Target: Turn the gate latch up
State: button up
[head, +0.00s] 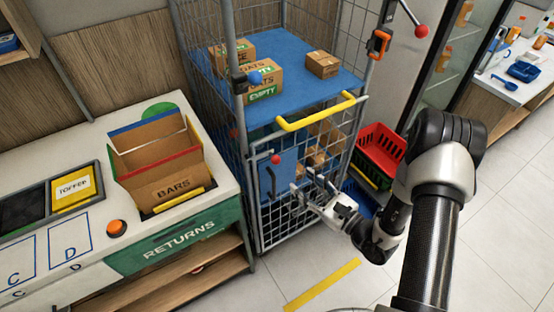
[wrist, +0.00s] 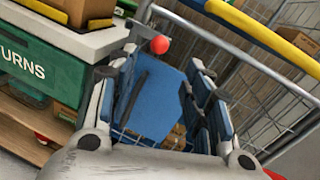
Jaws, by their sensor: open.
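The wire gate (head: 290,222) closes the lower front of the roll cage. A red ball knob (head: 276,160) shows at its upper left and appears to belong to the latch. A dark upright bar (head: 271,183) is just below it, against a blue panel. The wrist view shows the red knob (wrist: 160,45) above and between my fingers, with the dark bar (wrist: 135,97) near the left finger. My gripper (head: 306,186) is open and empty in front of the gate, right of the bar and below the knob. I cannot tell whether a finger touches the bar.
A yellow handle (head: 316,112) crosses the cage above my gripper. Cardboard boxes (head: 323,65) sit on the blue shelf (head: 290,50). The returns counter (head: 190,215) stands close on the left. Red and green crates (head: 380,150) are behind on the right. The floor in front is clear.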

aim_at(276, 160)
jog(key=b+x, duration=0.1)
jog(key=x, duration=1.2)
jog(key=shift+s+b, duration=0.1)
jog(key=shift+b, duration=0.2)
jog(key=shift+c, duration=0.5)
grip_shut()
